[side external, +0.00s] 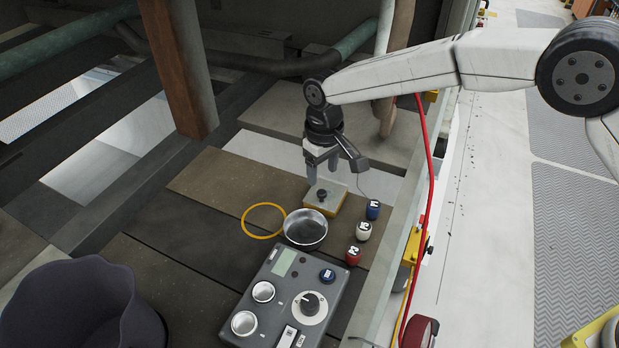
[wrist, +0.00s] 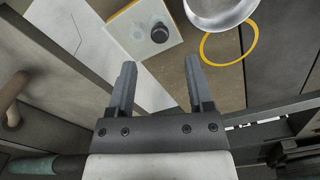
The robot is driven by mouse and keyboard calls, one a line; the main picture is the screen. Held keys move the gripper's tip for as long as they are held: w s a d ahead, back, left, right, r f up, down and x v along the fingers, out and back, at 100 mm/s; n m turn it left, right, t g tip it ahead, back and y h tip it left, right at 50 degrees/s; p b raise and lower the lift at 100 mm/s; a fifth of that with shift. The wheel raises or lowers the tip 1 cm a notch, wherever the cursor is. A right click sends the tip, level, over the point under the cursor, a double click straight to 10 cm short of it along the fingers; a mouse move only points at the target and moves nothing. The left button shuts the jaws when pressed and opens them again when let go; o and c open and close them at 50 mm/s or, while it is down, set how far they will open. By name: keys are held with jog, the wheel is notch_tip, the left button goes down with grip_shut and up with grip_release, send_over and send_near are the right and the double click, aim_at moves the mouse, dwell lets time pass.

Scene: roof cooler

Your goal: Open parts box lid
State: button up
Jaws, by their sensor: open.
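The parts box (side external: 326,200) is a small yellow box with a pale flat lid and a dark round knob (side external: 322,195) on top. The lid lies flat on it. In the wrist view the lid (wrist: 135,35) shows at the top, with its knob (wrist: 159,33) right of its middle. My gripper (side external: 322,180) is above the box on its far side, pointing down, apart from the knob. In the wrist view both fingers (wrist: 160,78) are spread with nothing between them, and the knob lies beyond their tips.
A metal bowl (side external: 305,229) stands close beside the box, with a yellow ring (side external: 263,221) left of it. Blue (side external: 373,210), white (side external: 363,231) and red (side external: 353,255) pieces stand right. A control panel (side external: 287,302) and dark bin (side external: 75,310) are nearer. A red cable (side external: 428,190) hangs right.

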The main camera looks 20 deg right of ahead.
aim_at(322, 192)
jog(key=shift+f, duration=2.85)
grip_shut()
